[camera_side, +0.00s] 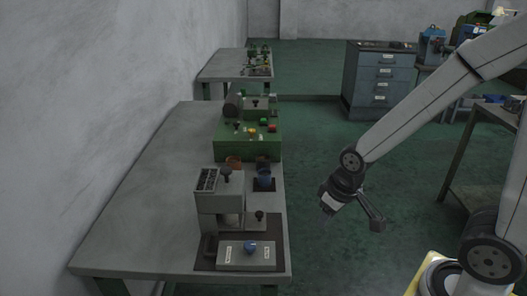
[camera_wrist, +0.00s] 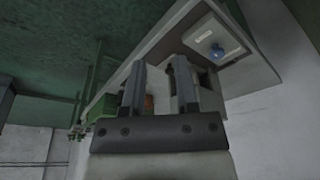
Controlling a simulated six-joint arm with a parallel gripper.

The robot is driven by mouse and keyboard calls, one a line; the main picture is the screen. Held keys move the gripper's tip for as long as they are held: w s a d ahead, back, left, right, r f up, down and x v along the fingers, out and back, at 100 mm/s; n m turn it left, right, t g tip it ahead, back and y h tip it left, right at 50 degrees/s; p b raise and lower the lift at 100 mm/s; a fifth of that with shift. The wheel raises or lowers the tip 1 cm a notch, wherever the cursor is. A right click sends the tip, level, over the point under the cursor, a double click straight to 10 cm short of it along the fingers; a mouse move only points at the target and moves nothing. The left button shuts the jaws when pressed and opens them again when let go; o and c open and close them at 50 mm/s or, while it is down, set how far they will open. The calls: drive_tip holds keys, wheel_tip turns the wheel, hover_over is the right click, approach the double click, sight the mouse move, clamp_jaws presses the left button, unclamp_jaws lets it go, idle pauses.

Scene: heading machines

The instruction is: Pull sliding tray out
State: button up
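The sliding tray seems to be the light grey plate (camera_side: 232,257) with a blue knob (camera_side: 249,246) and small labels, low at the front of the grey machine (camera_side: 220,205). The tray shows tilted at the upper right of the wrist view (camera_wrist: 228,36), with its blue knob (camera_wrist: 217,51). My gripper (camera_side: 350,207) hangs in the air right of the bench, clear of the tray. In the wrist view, its two fingers (camera_wrist: 157,72) stand apart with nothing held between them.
The machine stands on a long grey bench (camera_side: 150,200) against the wall. A green machine (camera_side: 240,145) and a blue part (camera_side: 264,180) sit farther back. A drawer cabinet (camera_side: 385,85) stands at the back. The floor between bench and arm is clear.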

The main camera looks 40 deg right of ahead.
drive_tip(key=o, duration=0.3)
drive_tip(key=shift+w, duration=0.25)
drive_tip(key=m+t+h, duration=0.2)
drive_tip(key=m, duration=0.3)
approach(260, 213)
drive_tip(key=shift+w+f, duration=0.35)
drive_tip(key=shift+f, duration=0.05)
drive_tip(key=shift+d+f+n+g, duration=0.1)
drive_tip(key=shift+f+n+g, duration=0.05)
drive_tip(key=shift+n+g, duration=0.15)
drive_tip(key=shift+x, duration=3.7)
drive_tip(key=shift+w, duration=0.1)
clamp_jaws()
